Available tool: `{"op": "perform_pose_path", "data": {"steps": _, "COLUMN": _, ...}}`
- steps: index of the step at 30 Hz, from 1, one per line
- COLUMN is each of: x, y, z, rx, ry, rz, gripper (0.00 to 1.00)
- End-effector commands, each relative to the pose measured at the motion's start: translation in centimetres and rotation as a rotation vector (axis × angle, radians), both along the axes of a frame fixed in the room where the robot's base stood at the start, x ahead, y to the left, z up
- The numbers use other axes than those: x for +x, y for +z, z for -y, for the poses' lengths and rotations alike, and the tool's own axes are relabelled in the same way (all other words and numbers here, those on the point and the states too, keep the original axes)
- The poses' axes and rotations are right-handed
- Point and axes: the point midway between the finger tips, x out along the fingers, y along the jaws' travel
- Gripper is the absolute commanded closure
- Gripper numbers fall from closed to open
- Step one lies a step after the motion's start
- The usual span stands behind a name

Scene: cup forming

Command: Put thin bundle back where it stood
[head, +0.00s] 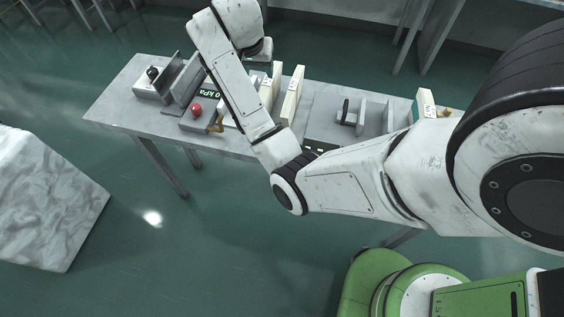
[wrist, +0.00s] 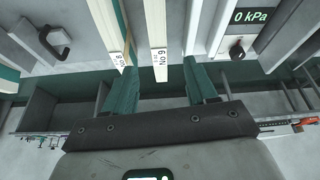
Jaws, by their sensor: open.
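Two upright cream bundles stand side by side on the table. In the wrist view one is labelled No 8 (wrist: 116,35) and the other No 9 (wrist: 156,30); I cannot tell for sure which is the thin one. In the head view cream bundles also show at the table's middle (head: 293,95), beside my arm. My gripper (wrist: 163,88) is open, its teal fingers apart. The near end of No 9 lies between the fingers in the picture, No 8's beside the left finger. I see no contact. In the head view my fingers are hidden.
The grey table (head: 118,108) holds a unit with a 0 kPa display (head: 209,94), a red knob (head: 196,110) and a grey fixture with a black handle (head: 345,111). Another cream bundle (head: 425,103) stands at the right. A pale block (head: 45,200) is on the floor at left.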

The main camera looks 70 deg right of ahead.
Motion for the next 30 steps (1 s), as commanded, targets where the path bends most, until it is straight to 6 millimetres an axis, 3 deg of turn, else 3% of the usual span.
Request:
{"op": "perform_pose_path", "data": {"steps": 3, "x": -1.0, "y": -4.3, "z": -4.8, "rx": 0.023, "ry": 0.193, "rz": -0.054, "gripper": 0.43}}
{"op": "perform_pose_path", "data": {"steps": 9, "x": -4.6, "y": -10.4, "z": -13.8, "rx": 0.074, "ry": 0.58, "rz": -0.134, "gripper": 0.43}}
{"op": "perform_pose_path", "data": {"steps": 15, "x": -10.3, "y": -14.1, "z": -21.8, "rx": 0.139, "ry": 0.957, "rz": -0.192, "gripper": 0.43}}
{"op": "perform_pose_path", "data": {"steps": 18, "x": -13.1, "y": -15.0, "z": -24.8, "rx": 0.171, "ry": 1.108, "rz": -0.209, "gripper": 0.43}}
{"op": "perform_pose_path", "data": {"steps": 24, "x": -16.5, "y": -15.4, "z": -27.9, "rx": 0.208, "ry": 1.279, "rz": -0.221, "gripper": 0.43}}
{"op": "perform_pose_path", "data": {"steps": 30, "x": -17.1, "y": -15.5, "z": -28.3, "rx": 0.215, "ry": 1.308, "rz": -0.222, "gripper": 0.43}}
